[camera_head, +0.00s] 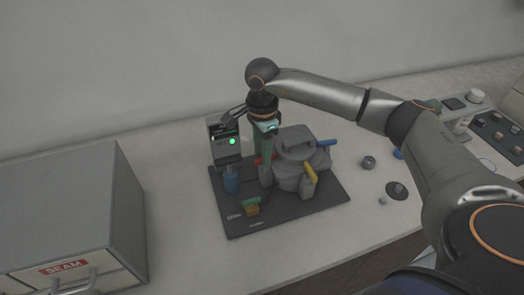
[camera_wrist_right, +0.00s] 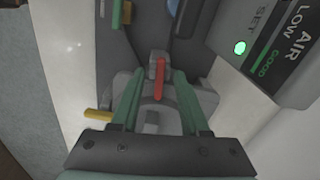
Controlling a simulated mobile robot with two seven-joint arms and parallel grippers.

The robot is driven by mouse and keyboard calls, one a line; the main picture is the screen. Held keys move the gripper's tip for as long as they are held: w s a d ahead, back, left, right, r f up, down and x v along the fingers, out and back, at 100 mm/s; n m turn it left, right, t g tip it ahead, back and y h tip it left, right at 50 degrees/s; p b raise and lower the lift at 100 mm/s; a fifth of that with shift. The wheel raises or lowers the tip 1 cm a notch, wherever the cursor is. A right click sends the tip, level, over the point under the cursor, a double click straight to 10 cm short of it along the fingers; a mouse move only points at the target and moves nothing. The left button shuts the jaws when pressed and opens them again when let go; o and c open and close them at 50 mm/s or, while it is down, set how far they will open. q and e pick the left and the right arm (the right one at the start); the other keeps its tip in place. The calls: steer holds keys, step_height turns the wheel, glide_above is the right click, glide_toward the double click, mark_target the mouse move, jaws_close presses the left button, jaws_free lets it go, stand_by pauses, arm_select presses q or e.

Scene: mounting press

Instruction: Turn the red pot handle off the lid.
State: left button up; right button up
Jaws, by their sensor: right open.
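The grey pot (camera_head: 290,177) with its lid (camera_head: 297,143) stands on a dark base plate. The red handle (camera_head: 258,161) is at the pot's left side, mostly hidden behind my right gripper (camera_head: 264,158). In the right wrist view the red handle (camera_wrist_right: 158,78) points along the view, between the tips of the two green fingers of my right gripper (camera_wrist_right: 157,76). The fingers are open, with a gap on each side of the handle; contact is not visible. A yellow handle (camera_head: 310,172) and a blue handle (camera_head: 327,143) are on the pot's other sides. My left gripper is out of view.
A control box (camera_head: 225,141) with a green light stands close left of the gripper, above a blue cylinder (camera_head: 231,181). A large grey cabinet (camera_head: 70,215) stands left. Small knobs (camera_head: 369,162) lie right.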

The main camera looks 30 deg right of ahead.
steer(key=shift+f, duration=0.45)
steer(key=shift+c, duration=0.2)
jaws_close()
